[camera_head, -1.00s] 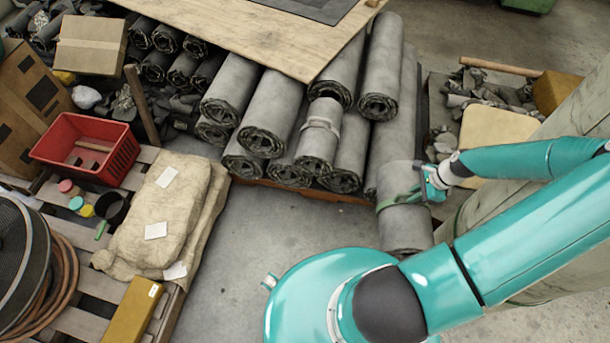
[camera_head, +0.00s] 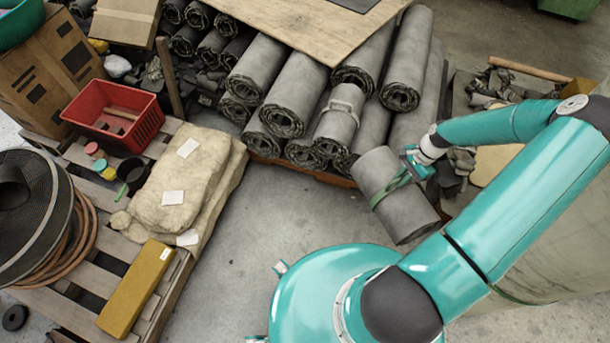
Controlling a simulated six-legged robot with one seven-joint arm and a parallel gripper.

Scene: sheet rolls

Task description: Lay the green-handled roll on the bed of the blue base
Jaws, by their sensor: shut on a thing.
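The green-handled roll (camera_head: 408,215) is a thick grey sheet roll with a green strap around it. It is at the right of centre in the head view, tilted, with its lower end towards the lower right. My gripper (camera_head: 412,168) is shut on the green handle at the roll's upper right side. The fingertips are small and partly hidden. The roll appears held above the concrete floor, in front of the stacked rolls. I cannot make out a blue base in this view.
Several grey rolls (camera_head: 293,100) lie stacked behind, one with a pale strap (camera_head: 340,106). A plywood board (camera_head: 320,25) lies above them. A pallet at left carries a red crate (camera_head: 118,125), a sack (camera_head: 180,190) and a yellow block (camera_head: 137,288). The floor (camera_head: 270,225) between is clear.

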